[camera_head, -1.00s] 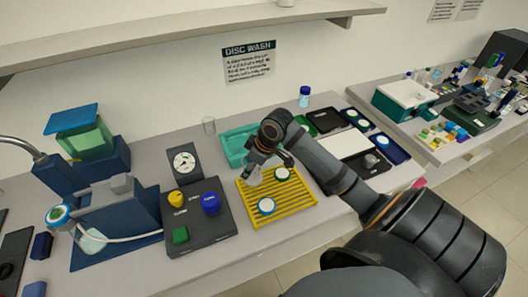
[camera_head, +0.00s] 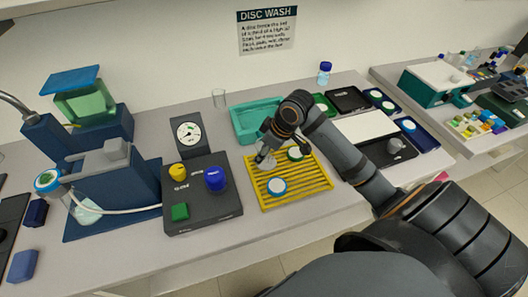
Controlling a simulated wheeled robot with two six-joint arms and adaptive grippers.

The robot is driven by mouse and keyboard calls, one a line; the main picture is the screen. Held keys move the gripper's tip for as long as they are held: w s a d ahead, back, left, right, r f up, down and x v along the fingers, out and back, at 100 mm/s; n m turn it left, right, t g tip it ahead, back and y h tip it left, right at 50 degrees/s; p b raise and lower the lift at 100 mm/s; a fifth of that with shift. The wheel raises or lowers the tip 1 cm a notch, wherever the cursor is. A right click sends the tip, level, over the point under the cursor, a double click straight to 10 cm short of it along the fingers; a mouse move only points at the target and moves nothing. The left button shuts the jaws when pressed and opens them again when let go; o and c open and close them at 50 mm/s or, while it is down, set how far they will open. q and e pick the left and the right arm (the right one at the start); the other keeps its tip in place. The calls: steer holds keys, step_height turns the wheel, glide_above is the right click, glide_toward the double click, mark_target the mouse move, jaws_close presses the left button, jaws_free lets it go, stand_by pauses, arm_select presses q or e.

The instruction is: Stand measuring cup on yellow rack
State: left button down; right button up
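A small clear measuring cup (camera_head: 265,162) is at the back left corner of the yellow rack (camera_head: 312,198), low over its ribs or touching them; I cannot tell which. My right gripper (camera_head: 268,152) comes from the upper right and appears shut on the cup, with the fingertips partly hidden by my wrist. Two discs with pale faces lie on the rack: a blue-rimmed one (camera_head: 277,187) at the front and a green-rimmed one (camera_head: 295,154) behind, close to my gripper. My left gripper is out of view.
A dark control box (camera_head: 202,213) with coloured knobs stands close on the left. A white pad (camera_head: 366,126) lies to the right, beyond my forearm.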

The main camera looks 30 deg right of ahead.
steer(key=shift+f, duration=0.15)
steer(key=o, duration=0.8)
steer(key=shift+f, duration=0.1)
steer(key=o, duration=0.5)
steer(key=shift+w, duration=0.1)
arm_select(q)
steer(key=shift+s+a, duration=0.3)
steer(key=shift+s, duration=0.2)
